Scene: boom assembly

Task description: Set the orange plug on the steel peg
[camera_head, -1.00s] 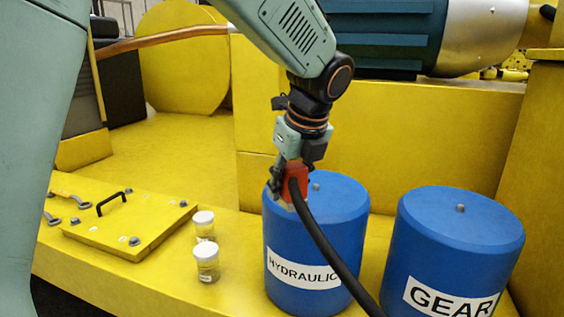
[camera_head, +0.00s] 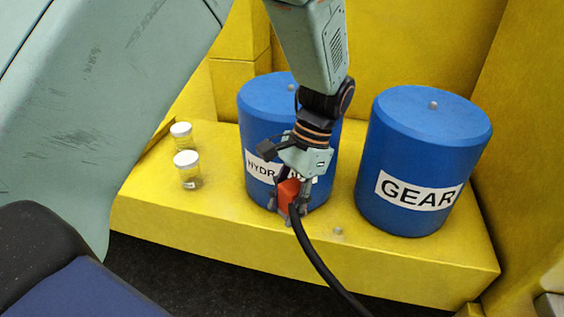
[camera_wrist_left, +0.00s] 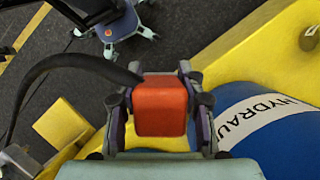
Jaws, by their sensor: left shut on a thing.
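The orange plug (camera_head: 288,192), a small block with a thick black cable, is held between the fingers of my left gripper (camera_head: 289,206). They are in front of the HYDRAULIC drum, over the yellow ledge. In the left wrist view the plug (camera_wrist_left: 161,106) sits between both fingers, its cable running off to the left. A small grey stub, which looks like the steel peg (camera_head: 338,231), stands on the ledge to the right of the plug and apart from it. Any gap between plug and ledge is hard to tell. My right gripper is out of view.
The blue HYDRAULIC drum (camera_head: 262,110) is right behind my left gripper. The blue GEAR drum (camera_head: 420,140) stands to the right. Two white-lidded jars (camera_head: 188,170) are to the left. The yellow ledge (camera_head: 400,262) ends in front above a dark floor (camera_head: 190,275).

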